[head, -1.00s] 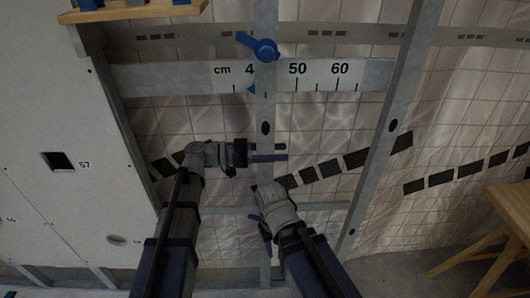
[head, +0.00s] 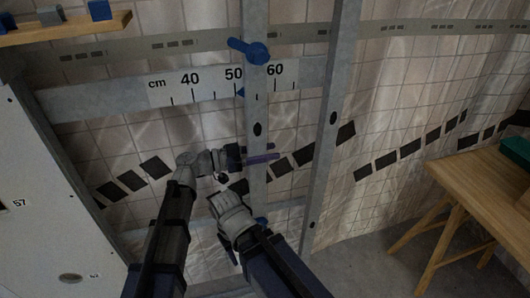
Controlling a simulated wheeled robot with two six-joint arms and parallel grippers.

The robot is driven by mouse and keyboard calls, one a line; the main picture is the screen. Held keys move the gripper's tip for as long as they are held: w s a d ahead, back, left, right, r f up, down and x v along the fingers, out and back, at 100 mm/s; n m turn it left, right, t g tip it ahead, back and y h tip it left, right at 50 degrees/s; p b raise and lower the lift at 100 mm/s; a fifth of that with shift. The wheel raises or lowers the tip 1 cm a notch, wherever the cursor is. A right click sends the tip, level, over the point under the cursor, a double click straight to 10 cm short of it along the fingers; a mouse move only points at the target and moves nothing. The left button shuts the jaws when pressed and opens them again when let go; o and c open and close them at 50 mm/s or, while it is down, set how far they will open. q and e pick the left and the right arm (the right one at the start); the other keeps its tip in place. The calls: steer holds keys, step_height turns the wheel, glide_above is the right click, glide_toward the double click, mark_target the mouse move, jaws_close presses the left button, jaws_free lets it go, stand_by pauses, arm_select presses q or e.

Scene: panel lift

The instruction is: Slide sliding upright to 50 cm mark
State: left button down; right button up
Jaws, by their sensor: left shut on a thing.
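The sliding upright (head: 257,108) is a grey metal post with dark oval holes, standing in front of the cm scale (head: 205,84). A small blue pointer (head: 241,92) at its left edge sits just below and slightly right of the 50 label. A blue clamp handle (head: 250,50) is on the upright above the scale. My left gripper (head: 260,154) is shut on the upright below the scale, its fingers reaching across it. My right gripper (head: 250,222) is lower, beside the upright; its fingers are mostly hidden, so I cannot tell its opening.
A fixed grey stud (head: 325,130) leans to the right of the upright. A white panel (head: 45,200) stands at the left. A wooden shelf (head: 70,27) holds small blocks at upper left. A wooden table (head: 465,185) with a green object (head: 515,149) is at the right.

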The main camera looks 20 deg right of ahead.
arm_select(q)
steer(key=shift+c, duration=2)
jaws_free()
steer(key=shift+a, duration=0.1)
steer(key=a, duration=0.7)
steer(key=shift+a, duration=0.3)
